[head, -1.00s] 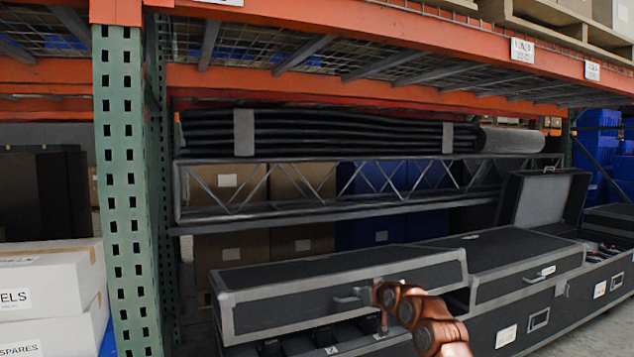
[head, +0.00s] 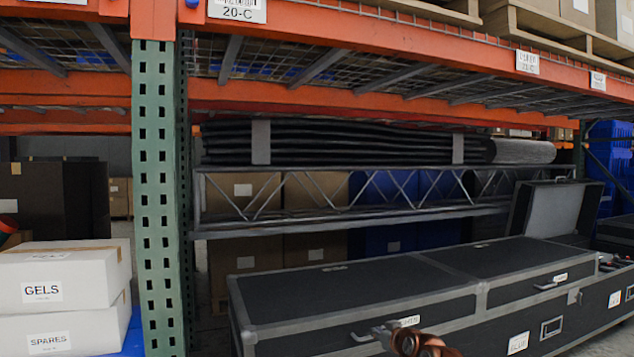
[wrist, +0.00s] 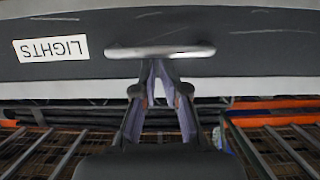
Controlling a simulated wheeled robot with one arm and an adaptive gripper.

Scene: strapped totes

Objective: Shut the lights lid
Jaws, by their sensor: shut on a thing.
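The lights lid (head: 350,290) is the black, grey-edged lid at the near left end of a long case in the head view. It lies about level with the shut lid beside it. In the wrist view its front face (wrist: 250,45) shows upside down, with a white LIGHTS label (wrist: 51,48) and a grey bar handle (wrist: 160,51). My gripper (wrist: 160,66) is shut on that handle. In the head view my gripper (head: 394,334) is at the lid's front, partly cut off. The lid's lower front seam is hidden, so I cannot tell whether a gap is left.
A shut black lid (head: 535,258) adjoins on the right. Beyond it a raised lid (head: 552,208) stands open. A green rack post (head: 154,200) and white boxes (head: 60,275) are at left. A truss (head: 350,200) with rolled black material lies behind the case.

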